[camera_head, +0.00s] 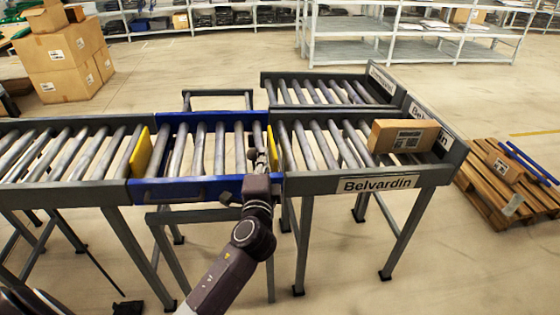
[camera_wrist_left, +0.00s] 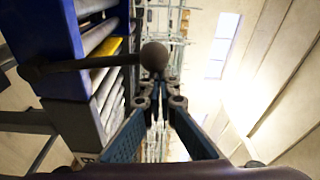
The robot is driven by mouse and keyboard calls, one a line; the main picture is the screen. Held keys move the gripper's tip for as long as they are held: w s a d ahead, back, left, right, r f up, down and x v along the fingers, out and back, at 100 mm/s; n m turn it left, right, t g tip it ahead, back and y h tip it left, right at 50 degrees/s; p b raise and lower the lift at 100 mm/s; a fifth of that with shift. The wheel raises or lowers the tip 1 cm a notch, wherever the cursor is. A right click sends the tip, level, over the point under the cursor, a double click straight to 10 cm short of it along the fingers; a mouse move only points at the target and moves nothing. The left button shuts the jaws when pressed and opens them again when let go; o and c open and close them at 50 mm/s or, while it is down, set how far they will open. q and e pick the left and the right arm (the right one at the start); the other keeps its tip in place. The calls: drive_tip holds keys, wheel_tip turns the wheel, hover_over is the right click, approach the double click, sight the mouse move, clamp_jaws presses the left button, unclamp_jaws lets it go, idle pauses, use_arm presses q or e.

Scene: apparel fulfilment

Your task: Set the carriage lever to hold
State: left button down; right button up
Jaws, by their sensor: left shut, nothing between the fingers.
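The blue carriage (camera_head: 180,190) is a roller section standing between grey conveyors, with a yellow plate at each side. Its lever shows in the left wrist view as a dark rod ending in a round ball knob (camera_wrist_left: 154,57), sticking out from the carriage's blue face (camera_wrist_left: 62,118). A small dark knob (camera_head: 225,197) at the carriage's front rail looks like the same lever. My left gripper (camera_head: 259,156) is at the carriage's front right corner, shut and empty. Its fingertips (camera_wrist_left: 160,88) appear just below the knob in the wrist view; contact cannot be told. No lever markings are readable.
A grey conveyor (camera_head: 60,185) adjoins on the left, and another marked Belvardín (camera_head: 378,183) on the right carries a cardboard box (camera_head: 404,136). A pallet (camera_head: 500,190) lies at right. Cardboard boxes (camera_head: 62,65) are stacked back left. Floor in front is largely clear.

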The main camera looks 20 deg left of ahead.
sight(251, 157)
use_arm(q)
drive_tip(key=s+a, duration=0.1)
drive_tip(key=s+a+n, duration=0.1)
drive_tip(key=shift+a+f, duration=0.15)
drive_tip(key=shift+a, duration=0.15)
drive_tip(key=shift+s+a+f, duration=0.2)
drive_tip(key=shift+s+a, duration=0.1)
drive_tip(key=shift+a, duration=0.2)
drive_tip(key=shift+s+a+f, duration=0.15)
drive_tip(key=shift+s+a, duration=0.1)
drive_tip(key=shift+a, duration=0.2)
use_arm(e)
drive_tip(key=shift+f, duration=0.25)
drive_tip(key=shift+a, duration=0.1)
